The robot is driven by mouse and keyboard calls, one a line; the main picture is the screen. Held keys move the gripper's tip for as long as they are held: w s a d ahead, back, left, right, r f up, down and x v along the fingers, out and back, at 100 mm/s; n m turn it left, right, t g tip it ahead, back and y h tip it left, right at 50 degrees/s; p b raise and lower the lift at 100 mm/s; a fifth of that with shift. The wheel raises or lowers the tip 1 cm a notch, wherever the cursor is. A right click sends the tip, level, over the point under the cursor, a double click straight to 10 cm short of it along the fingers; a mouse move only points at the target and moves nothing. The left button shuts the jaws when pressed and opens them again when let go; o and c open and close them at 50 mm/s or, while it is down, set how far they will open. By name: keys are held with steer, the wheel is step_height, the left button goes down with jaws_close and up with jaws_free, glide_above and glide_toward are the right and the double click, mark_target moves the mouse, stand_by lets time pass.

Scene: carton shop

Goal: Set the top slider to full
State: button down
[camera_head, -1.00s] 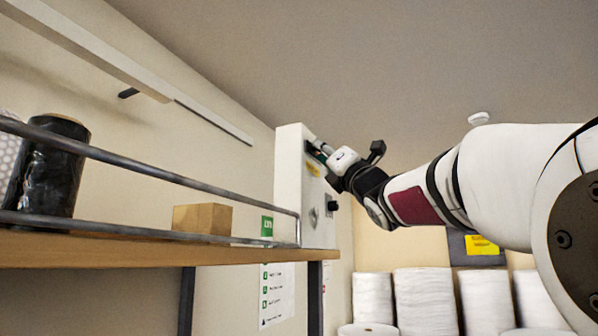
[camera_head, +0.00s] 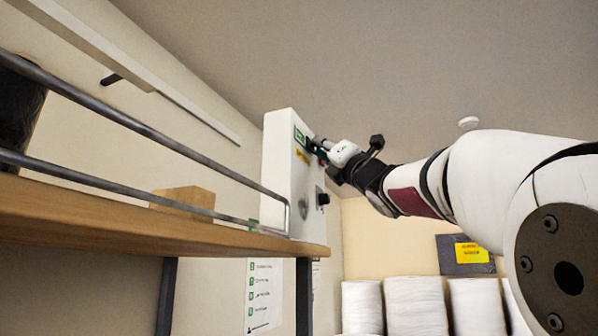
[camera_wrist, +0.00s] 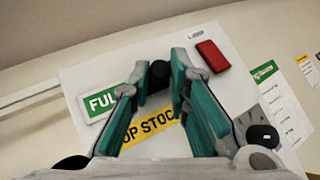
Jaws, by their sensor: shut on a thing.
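The white control panel (camera_head: 285,180) stands on the wall past the shelf's end. Its green FULL label (camera_wrist: 102,101) and yellow TOP STOCK label (camera_wrist: 155,132) show in the wrist view. My gripper (camera_wrist: 160,76) has its teal fingers on either side of a black slider knob (camera_wrist: 159,70), shut on it. The knob sits to the right of the FULL label and above the TOP STOCK label in that view. In the head view my gripper (camera_head: 318,146) reaches the panel's upper part, next to the green label (camera_head: 300,134). The slider's track is mostly hidden.
A red block (camera_wrist: 212,56) is right of the knob. A black knob (camera_wrist: 262,136) sits on a grey plate at lower right. A wooden shelf (camera_head: 110,222) with a metal rail carries a cardboard box (camera_head: 185,196). White rolls (camera_head: 415,305) stand at the back.

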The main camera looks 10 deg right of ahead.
steer(key=c, duration=1.5)
jaws_free()
steer(key=shift+w+d, duration=0.1)
steer(key=shift+d, duration=0.05)
steer(key=v, duration=1.2)
